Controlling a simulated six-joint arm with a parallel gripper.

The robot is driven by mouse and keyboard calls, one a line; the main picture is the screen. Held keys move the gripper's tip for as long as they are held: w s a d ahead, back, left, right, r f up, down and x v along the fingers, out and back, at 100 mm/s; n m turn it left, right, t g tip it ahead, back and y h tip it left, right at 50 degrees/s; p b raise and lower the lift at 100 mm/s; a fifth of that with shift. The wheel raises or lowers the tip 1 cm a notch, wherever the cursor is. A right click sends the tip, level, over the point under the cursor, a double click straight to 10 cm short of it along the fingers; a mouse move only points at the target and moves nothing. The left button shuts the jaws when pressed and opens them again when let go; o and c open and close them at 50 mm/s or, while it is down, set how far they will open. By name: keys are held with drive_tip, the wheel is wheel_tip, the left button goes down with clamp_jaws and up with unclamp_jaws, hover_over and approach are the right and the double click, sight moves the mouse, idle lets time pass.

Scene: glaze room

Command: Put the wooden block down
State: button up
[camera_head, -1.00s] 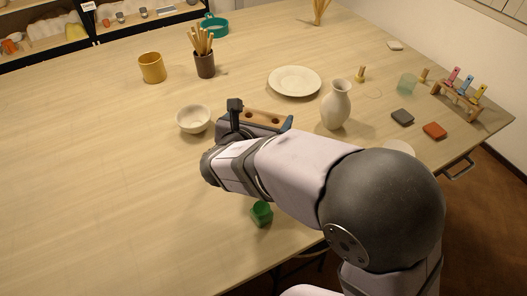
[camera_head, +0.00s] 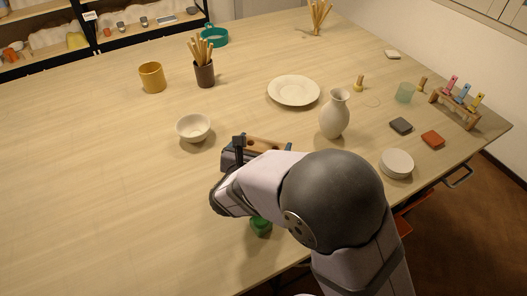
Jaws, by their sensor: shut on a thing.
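The wooden block (camera_head: 266,144) is a brown bar with dark round holes in its top. My gripper (camera_head: 255,147) is shut on it, with one dark finger at its left and another at its right end. The block is over the table (camera_head: 90,190), between the white bowl and the vase and nearer the front. My arm hides its lower part, so I cannot tell if it touches the table.
A white bowl (camera_head: 193,128) stands left of the block, a pale vase (camera_head: 335,114) to its right, and a white plate (camera_head: 294,91) behind. A green container (camera_head: 261,228) is close under my arm. A round pale dish (camera_head: 396,163) is at right. The left table is clear.

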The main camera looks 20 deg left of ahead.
drive_tip(key=shift+f, duration=1.5)
drive_tip(key=shift+f, duration=0.15)
drive_tip(key=o, duration=0.9)
drive_tip(key=shift+o, duration=0.2)
drive_tip(key=shift+s+r, duration=0.1)
drive_tip(key=shift+r, duration=0.1)
drive_tip(key=b+v, duration=0.1)
drive_tip(key=v, duration=1.1)
